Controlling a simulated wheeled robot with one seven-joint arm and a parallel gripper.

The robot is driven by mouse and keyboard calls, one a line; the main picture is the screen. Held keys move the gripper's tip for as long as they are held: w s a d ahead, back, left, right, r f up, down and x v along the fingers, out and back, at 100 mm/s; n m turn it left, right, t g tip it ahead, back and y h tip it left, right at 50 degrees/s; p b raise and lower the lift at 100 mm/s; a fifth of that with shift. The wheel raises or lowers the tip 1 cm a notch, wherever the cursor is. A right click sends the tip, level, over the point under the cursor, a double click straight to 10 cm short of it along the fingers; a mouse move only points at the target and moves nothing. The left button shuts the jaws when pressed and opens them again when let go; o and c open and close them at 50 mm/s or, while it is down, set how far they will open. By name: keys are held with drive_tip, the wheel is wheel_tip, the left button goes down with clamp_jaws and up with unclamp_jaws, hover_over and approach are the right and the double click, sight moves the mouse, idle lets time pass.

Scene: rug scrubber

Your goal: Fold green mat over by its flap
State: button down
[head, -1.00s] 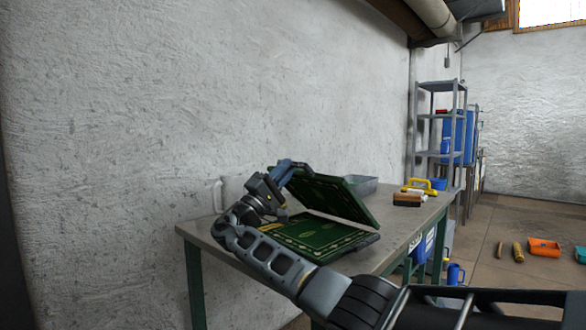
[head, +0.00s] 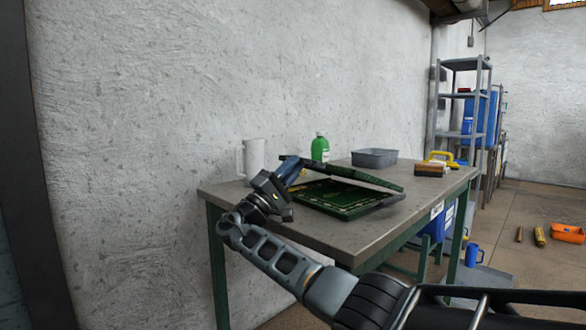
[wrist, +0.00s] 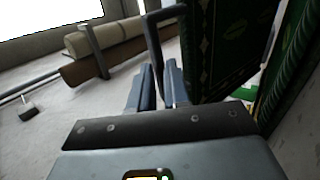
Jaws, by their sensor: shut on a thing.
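The green mat (head: 335,203) with its patterned border lies on the workbench. Its upper half, the flap (head: 345,173), is hinged at the right and slants low over the lower half, with a gap open on the left. My gripper (head: 287,165) is at the flap's raised left edge. In the wrist view, my gripper (wrist: 160,82) is shut on a dark loop handle (wrist: 152,42) on the flap's edge. The flap's patterned face (wrist: 220,45) fills the upper right there, with the lower half (wrist: 292,70) beyond it.
On the workbench (head: 385,232), a white mug (head: 252,158), a green bottle (head: 320,148) and a grey tray (head: 374,157) stand behind the mat. A brush (head: 430,169) and a yellow-handled tool (head: 441,157) lie at the right. The bench's front strip is clear.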

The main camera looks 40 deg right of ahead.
drive_tip(key=c, duration=1.2)
unclamp_jaws()
drive_tip(key=a+p, duration=0.1)
drive_tip(key=a, duration=1.2)
drive_tip(key=shift+w+f, duration=0.35)
drive_tip(key=shift+w, duration=0.1)
drive_tip(key=shift+f, duration=0.15)
